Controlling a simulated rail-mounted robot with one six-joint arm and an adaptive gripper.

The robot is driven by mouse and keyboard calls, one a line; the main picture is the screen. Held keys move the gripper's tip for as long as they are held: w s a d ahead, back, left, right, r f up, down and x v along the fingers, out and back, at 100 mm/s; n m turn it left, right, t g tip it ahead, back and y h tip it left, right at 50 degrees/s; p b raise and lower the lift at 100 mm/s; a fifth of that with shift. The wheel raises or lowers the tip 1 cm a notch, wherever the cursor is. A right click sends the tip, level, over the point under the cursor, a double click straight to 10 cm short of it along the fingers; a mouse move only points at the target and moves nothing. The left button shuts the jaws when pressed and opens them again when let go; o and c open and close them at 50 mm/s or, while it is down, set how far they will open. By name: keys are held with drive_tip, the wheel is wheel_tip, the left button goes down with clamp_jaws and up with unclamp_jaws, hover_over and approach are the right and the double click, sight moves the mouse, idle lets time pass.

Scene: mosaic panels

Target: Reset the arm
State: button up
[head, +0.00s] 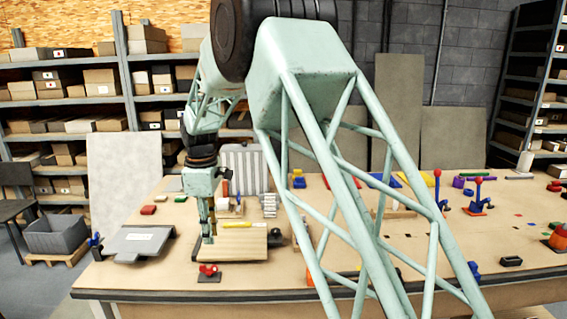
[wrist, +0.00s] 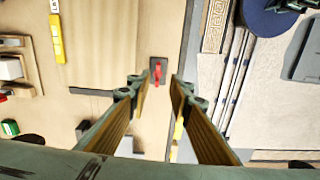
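My arm is mint green, and its truss link crosses the middle of the head view. My gripper (head: 208,236) points down over the left part of the workbench, near the left edge of a wooden board (head: 240,246). In the wrist view my gripper (wrist: 160,79) shows two ribbed fingers with a clear gap between them. Nothing is held in the gap. A red knob on a dark plate (wrist: 158,72) shows beyond the fingertips, and it also shows at the bench front in the head view (head: 208,270).
A grey panel (head: 140,242) lies left of the board. A yellow bar (head: 238,224) lies on the board's far part. Blue and red toggle clamps (head: 478,197) and small coloured pieces are spread over the right side. Shelves with boxes (head: 75,95) stand behind. My arm link hides the bench middle.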

drive_tip(key=s+d+r+m+t+b, duration=0.1)
drive_tip(key=s+d+r+m, duration=0.2)
drive_tip(key=s+d+r, duration=0.55)
drive_tip(key=s+d+r+m+b, duration=0.1)
drive_tip(key=s+d+r+m, duration=0.3)
drive_tip(key=d, duration=0.7)
drive_tip(key=s+d+r+m+t+b, duration=0.1)
drive_tip(key=s+d+r+m, duration=0.1)
drive_tip(key=s+d+r, duration=0.65)
drive_tip(key=s+d+m+b, duration=0.1)
drive_tip(key=s+d+m, duration=0.3)
drive_tip(key=s+d, duration=0.75)
drive_tip(key=s+d+f+m+t+b, duration=0.1)
drive_tip(key=s+d+f+m, duration=0.1)
drive_tip(key=s, duration=0.7)
drive_tip(key=s+d+f+m+b, duration=0.1)
drive_tip(key=s+d+f+m, duration=0.2)
drive_tip(key=s, duration=0.5)
drive_tip(key=shift+s+d+f+t, duration=0.4)
drive_tip(key=shift+d+f, duration=0.1)
drive_tip(key=shift+f, duration=0.1)
